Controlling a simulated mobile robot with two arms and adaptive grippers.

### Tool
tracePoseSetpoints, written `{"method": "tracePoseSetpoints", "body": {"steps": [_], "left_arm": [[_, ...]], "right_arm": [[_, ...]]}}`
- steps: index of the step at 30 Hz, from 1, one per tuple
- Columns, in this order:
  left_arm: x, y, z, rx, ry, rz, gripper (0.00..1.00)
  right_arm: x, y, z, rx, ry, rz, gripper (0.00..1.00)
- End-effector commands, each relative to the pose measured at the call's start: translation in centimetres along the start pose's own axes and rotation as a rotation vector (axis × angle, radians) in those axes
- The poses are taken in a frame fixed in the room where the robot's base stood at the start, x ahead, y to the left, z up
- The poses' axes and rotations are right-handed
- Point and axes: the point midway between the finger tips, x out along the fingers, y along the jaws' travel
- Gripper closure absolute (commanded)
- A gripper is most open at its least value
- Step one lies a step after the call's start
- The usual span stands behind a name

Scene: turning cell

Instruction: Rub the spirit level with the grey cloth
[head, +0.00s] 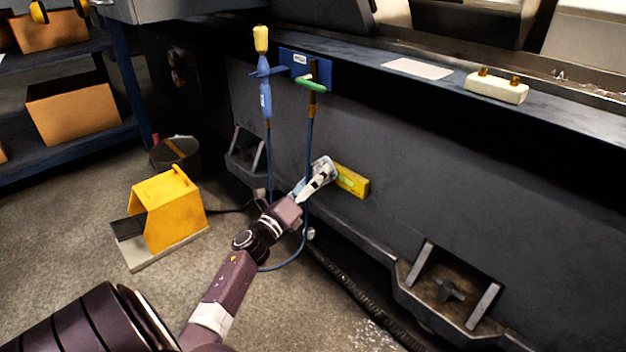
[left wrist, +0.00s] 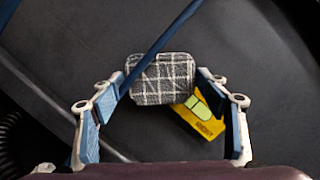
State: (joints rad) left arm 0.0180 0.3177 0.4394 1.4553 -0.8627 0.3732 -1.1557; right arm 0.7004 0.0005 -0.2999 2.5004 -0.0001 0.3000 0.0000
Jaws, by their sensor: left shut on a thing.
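The spirit level (head: 352,181) is a yellow bar against the dark front panel of the machine. In the left wrist view the spirit level (left wrist: 199,118) shows a pale green window, and its upper end is hidden behind the cloth. My left gripper (head: 324,172) is at the level's left end in the head view. It is shut on the grey cloth (left wrist: 163,78), a checked pad held between the fingertips. The cloth overlaps the level in the left wrist view; whether they touch I cannot tell. My right gripper is not in view.
A blue hose (head: 307,150) hangs from a blue holder (head: 320,72) and passes close by my left gripper; it also crosses the left wrist view (left wrist: 165,40). A yellow pedal guard (head: 172,210) stands on the floor. A white block (head: 496,88) lies on the ledge.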

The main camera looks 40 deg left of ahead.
Motion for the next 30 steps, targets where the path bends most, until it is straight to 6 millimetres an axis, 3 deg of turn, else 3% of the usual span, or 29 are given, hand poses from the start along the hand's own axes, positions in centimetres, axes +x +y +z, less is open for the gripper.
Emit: {"method": "tracePoseSetpoints", "body": {"steps": [8,21,30], "left_arm": [[0.1,-0.4,-0.3,-0.001,0.001,-0.001,0.51],[-0.8,-2.8,-2.7,-0.002,0.001,0.0,0.51],[-0.6,-2.4,-3.0,-0.004,0.003,0.003,0.51]], "right_arm": [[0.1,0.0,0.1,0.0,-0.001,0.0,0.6],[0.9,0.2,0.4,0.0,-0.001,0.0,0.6],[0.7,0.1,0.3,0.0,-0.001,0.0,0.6]]}}
